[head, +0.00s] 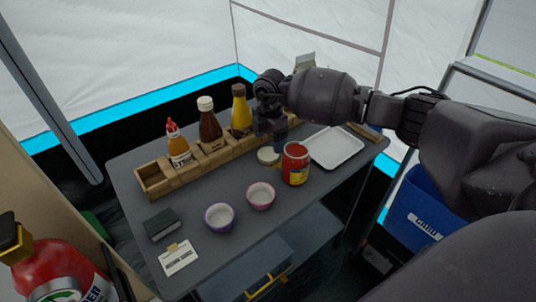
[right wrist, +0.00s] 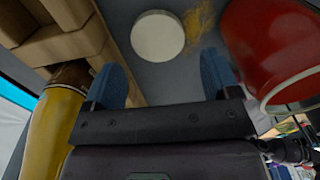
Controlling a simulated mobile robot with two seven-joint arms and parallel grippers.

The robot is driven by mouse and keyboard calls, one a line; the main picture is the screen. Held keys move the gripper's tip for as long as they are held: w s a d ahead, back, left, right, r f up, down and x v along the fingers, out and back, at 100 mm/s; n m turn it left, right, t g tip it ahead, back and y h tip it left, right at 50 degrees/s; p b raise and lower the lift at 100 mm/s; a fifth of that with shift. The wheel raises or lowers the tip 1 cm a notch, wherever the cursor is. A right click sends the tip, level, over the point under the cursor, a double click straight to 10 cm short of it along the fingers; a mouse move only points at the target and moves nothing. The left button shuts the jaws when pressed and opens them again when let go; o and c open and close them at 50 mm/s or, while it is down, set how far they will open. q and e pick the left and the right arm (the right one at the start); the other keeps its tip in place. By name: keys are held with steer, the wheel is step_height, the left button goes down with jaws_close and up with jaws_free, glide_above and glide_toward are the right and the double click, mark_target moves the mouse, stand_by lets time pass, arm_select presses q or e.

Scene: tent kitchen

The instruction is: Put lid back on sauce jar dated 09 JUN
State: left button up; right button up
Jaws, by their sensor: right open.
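The red sauce jar (head: 296,164) stands upright and uncovered on the grey table, with a yellow label; I cannot read any date. In the right wrist view the jar (right wrist: 275,45) is at the upper right. A pale round lid (head: 267,156) lies flat on the table just left of the jar. In the right wrist view the lid (right wrist: 158,37) lies beyond the fingertips, near some brownish crumbs. My right gripper (head: 277,141) is above the lid, pointing down. Its blue fingers (right wrist: 163,72) are apart with nothing between them. My left gripper is not in view.
A wooden rack (head: 205,158) holds an orange-labelled bottle (head: 179,150), a brown bottle (head: 210,125) and a yellow bottle (head: 240,107). A white tray (head: 337,148) lies right of the jar. Two small bowls (head: 219,216) (head: 261,195) stand in front. The table's front left holds a dark box (head: 162,225).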

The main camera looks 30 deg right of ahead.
mark_target(270, 152)
steer(key=shift+f, duration=0.5)
step_height(270, 152, down, 4)
steer(key=shift+w+d+r+b, duration=0.15)
steer(key=shift+r+b, duration=0.05)
steer(key=shift+b, duration=0.5)
steer(key=shift+f, duration=0.35)
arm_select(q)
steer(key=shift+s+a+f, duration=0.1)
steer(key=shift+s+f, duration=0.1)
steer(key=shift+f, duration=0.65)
arm_select(e)
steer(key=c, duration=0.7)
steer(key=shift+o, duration=0.2)
steer(key=shift+r, duration=0.15)
